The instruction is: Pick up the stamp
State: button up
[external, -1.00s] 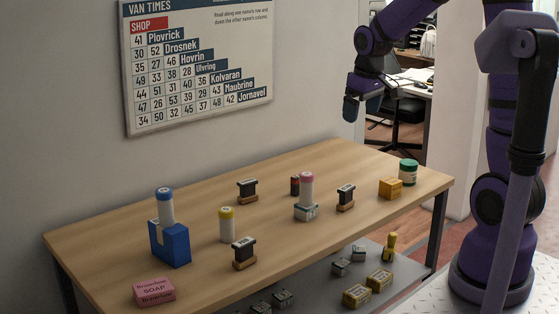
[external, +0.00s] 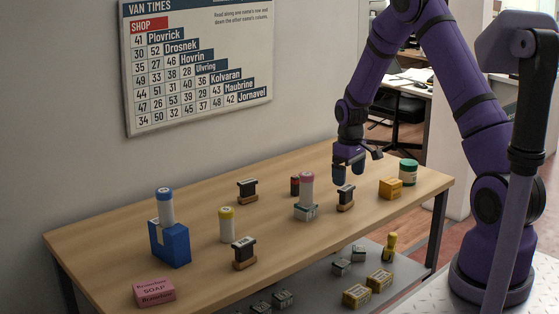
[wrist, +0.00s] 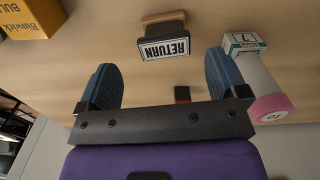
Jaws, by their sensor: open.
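A dark stamp with a wooden base (external: 346,198) stands on the right part of the table. In the wrist view a stamp (wrist: 163,42) lies ahead between my fingers, with a white label reading RETURN, upside down. My gripper (external: 348,174) is open just above and close to the right-hand stamp. Its blue fingers (wrist: 162,82) show apart and empty in the wrist view. Two similar stamps stand on the table, one toward the back (external: 247,191) and one nearer the front (external: 244,254); their labels are too small to read.
A blue holder (external: 170,245) and pink soap (external: 154,292) are farther left.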

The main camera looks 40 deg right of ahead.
aim_at(346, 199)
jog(key=f, duration=0.8)
jog(key=shift+a, duration=0.25)
jog(key=c, duration=1)
